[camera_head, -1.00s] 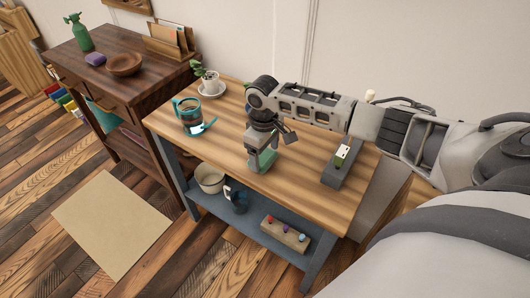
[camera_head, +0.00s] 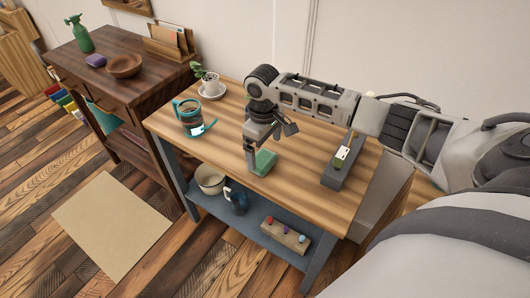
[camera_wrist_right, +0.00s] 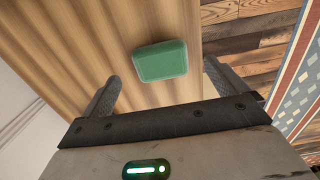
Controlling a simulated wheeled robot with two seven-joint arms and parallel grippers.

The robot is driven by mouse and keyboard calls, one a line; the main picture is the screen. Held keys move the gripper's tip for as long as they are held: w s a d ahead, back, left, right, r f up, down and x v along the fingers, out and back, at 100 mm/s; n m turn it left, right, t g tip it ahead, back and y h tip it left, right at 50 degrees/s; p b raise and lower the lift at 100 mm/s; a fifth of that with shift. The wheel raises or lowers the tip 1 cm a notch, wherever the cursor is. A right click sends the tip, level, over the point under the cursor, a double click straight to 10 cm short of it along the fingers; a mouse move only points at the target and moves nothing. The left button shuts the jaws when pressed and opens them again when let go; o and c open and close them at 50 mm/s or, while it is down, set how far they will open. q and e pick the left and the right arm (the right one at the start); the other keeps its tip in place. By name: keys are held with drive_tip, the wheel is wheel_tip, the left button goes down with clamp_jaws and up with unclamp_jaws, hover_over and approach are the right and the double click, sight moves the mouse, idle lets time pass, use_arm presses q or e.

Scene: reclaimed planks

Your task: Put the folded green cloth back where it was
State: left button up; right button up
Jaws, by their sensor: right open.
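The folded green cloth (camera_head: 265,162) lies flat on the light wood tabletop, close to the front edge. In the right wrist view the cloth (camera_wrist_right: 160,61) is a rounded green block beyond my fingertips. My right gripper (camera_head: 256,158) is open and points down at the cloth, one finger showing at the cloth's left side. In the right wrist view my right gripper (camera_wrist_right: 160,80) has its fingers spread wide with nothing held between them. My left gripper is not in view.
A bowl (camera_head: 210,180) and a dark mug (camera_head: 236,196) stand on the lower shelf. Tabletop left of the cloth is clear.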

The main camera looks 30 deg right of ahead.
sight(264, 159)
wheel_tip(264, 159, up, 8)
drive_tip(key=s+a+f+n+t+y, duration=0.1)
drive_tip(key=s+a+f+t+y, duration=0.15)
drive_tip(key=a+f, duration=0.45)
drive_tip(key=s+a+f+t+y, duration=0.2)
drive_tip(key=s+a+f+t, duration=0.1)
drive_tip(key=a, duration=0.7)
drive_tip(key=s+d+f+m+t, duration=0.1)
drive_tip(key=s+f+t, duration=0.1)
drive_tip(key=s, duration=0.4)
drive_tip(key=s+d+f+m+t+h, duration=0.1)
drive_tip(key=s+f+t, duration=0.1)
drive_tip(key=s, duration=0.4)
drive_tip(key=shift+s+f+m+t, duration=0.25)
drive_tip(key=shift+f+m+t, duration=0.1)
drive_tip(key=shift+m+t, duration=0.1)
